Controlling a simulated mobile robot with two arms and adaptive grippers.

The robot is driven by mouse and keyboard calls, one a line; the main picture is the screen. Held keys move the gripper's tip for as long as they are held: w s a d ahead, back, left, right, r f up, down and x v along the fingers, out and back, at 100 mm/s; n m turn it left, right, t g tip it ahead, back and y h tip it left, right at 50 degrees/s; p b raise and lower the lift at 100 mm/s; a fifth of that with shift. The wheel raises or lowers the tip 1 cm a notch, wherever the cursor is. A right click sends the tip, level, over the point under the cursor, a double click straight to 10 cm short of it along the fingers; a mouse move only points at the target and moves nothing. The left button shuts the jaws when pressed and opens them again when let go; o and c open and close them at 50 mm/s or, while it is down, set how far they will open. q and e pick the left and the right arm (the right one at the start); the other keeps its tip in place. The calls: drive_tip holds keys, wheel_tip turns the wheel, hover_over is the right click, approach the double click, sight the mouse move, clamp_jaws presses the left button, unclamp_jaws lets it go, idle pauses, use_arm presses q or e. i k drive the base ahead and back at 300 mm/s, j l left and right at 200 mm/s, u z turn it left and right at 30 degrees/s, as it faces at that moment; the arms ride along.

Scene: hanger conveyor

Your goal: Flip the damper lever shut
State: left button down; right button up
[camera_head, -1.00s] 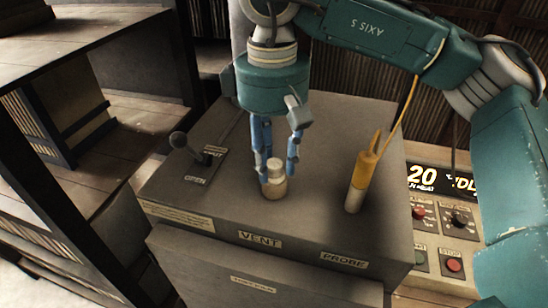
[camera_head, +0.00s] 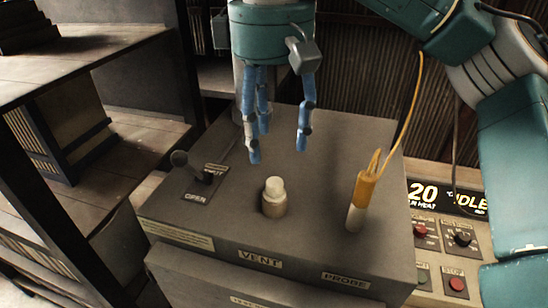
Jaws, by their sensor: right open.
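The damper lever (camera_head: 192,170) is a dark rod with a round knob on a plate at the left of the grey box top (camera_head: 330,140). It leans to the left, and its plate reads OPEN at the near end and a partly hidden word, ending in UT, at the far end. My right gripper (camera_head: 278,156) has blue fingers, spread open and empty. It hangs above the box, to the right of the lever and behind the pale vent knob (camera_head: 274,198), apart from both. My left gripper is not in view.
An orange-and-white probe (camera_head: 361,200) with a yellow cable stands upright at the box's right. A control panel (camera_head: 446,240) with buttons and a display reading 20 and IDLE is further right. Wooden shelves (camera_head: 130,140) stand at the left. The box top between lever and vent knob is clear.

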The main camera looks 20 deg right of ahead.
sight(179, 159)
drive_tip(key=k+j, duration=0.2)
drive_tip(key=k, duration=0.3)
drive_tip(key=k+j, duration=0.2)
drive_tip(key=k, duration=0.25)
drive_tip(key=k+j, duration=0.2)
drive_tip(key=k, duration=0.3)
